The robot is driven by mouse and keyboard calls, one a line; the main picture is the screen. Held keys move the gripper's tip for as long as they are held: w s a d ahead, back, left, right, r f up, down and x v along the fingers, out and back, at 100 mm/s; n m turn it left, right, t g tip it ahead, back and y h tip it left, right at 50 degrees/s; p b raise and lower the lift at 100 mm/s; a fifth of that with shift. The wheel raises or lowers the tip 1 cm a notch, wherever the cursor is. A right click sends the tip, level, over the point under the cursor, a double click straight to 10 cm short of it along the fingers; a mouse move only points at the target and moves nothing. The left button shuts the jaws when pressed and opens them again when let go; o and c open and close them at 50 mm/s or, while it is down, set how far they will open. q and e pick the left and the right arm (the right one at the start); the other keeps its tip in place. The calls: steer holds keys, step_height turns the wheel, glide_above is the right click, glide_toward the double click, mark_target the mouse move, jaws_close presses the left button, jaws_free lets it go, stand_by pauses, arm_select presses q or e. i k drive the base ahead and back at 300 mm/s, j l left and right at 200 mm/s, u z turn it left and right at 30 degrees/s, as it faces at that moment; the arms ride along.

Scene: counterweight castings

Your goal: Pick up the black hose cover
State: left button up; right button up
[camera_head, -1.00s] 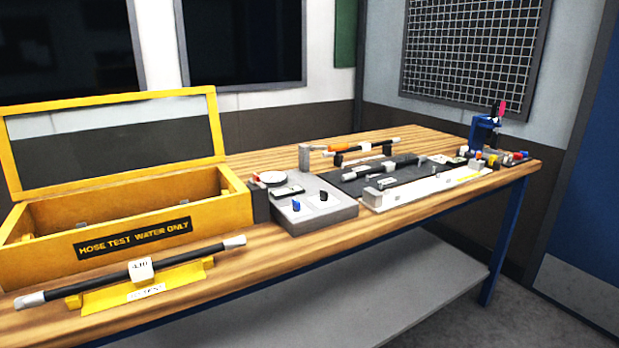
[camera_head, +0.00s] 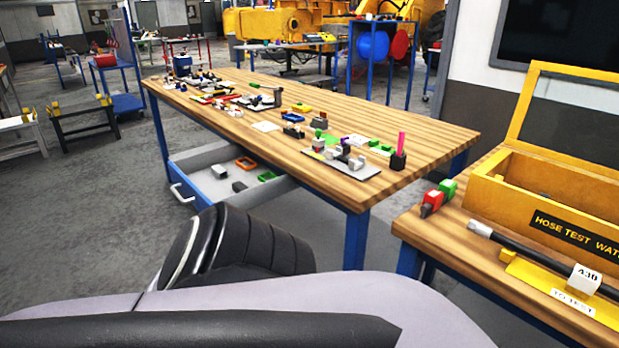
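I cannot pick out a separate black hose cover. A black hose (camera_head: 530,255) with silver ends and a white tag (camera_head: 585,279) marked 430 lies across a yellow stand (camera_head: 528,278) at the right, cut off by the picture edge. A yellow box (camera_head: 490,193) lettered "HOSE TEST WAT…" stands behind it with its framed lid raised. Neither of my grippers is in view. Large black and pale grey shapes at the bottom edge hide the near floor, and I cannot tell exactly what they are.
A long wooden bench (camera_head: 425,150) holds small parts, mostly along its middle. Its drawer (camera_head: 203,187) is pulled out. A red and green item (camera_head: 437,199) sits on the near bench's left corner. Grey floor (camera_head: 90,230) is open on the left.

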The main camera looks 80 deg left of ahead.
mark_target(238, 187)
steer(key=u, duration=3)
steer(key=i+j+z, duration=0.1)
steer(key=z, duration=0.8)
steer(key=j+z, duration=0.3)
steer(key=i+j+z, duration=0.1)
steer(key=j+z, duration=0.45)
steer(key=j, duration=0.6)
steer(key=k, duration=0.05)
